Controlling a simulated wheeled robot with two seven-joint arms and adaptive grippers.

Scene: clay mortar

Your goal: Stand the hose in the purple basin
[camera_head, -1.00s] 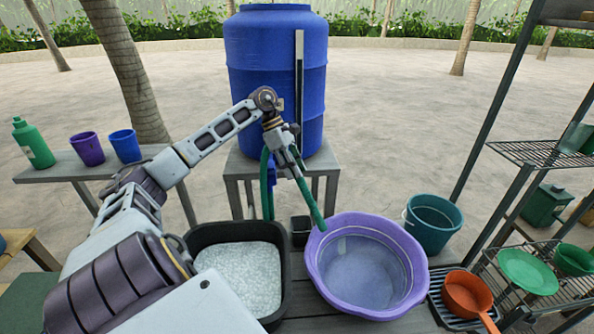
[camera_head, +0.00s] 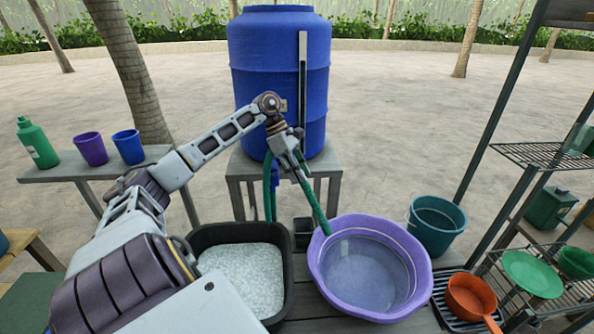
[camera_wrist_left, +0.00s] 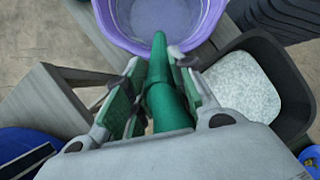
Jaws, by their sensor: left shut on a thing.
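The green hose (camera_head: 312,200) hangs from the blue tank's tap side and runs up to my left gripper (camera_head: 294,170). My left gripper is shut on the hose; its free end slants down to the left rim of the purple basin (camera_head: 422,262). In the left wrist view the hose (camera_wrist_left: 161,85) lies between the fingers (camera_wrist_left: 150,98), and its tip overlaps the near rim of the basin (camera_wrist_left: 200,40). I cannot tell whether the tip touches the rim. The basin stands on the grey table and looks to hold clear water. My right gripper is not in view.
A black tub (camera_head: 287,290) of pale suds stands left of the basin, with a small dark pot (camera_head: 303,232) behind. A teal bucket (camera_head: 436,226) and an orange pan (camera_head: 470,296) are at the right. The blue tank (camera_head: 262,90) stands behind.

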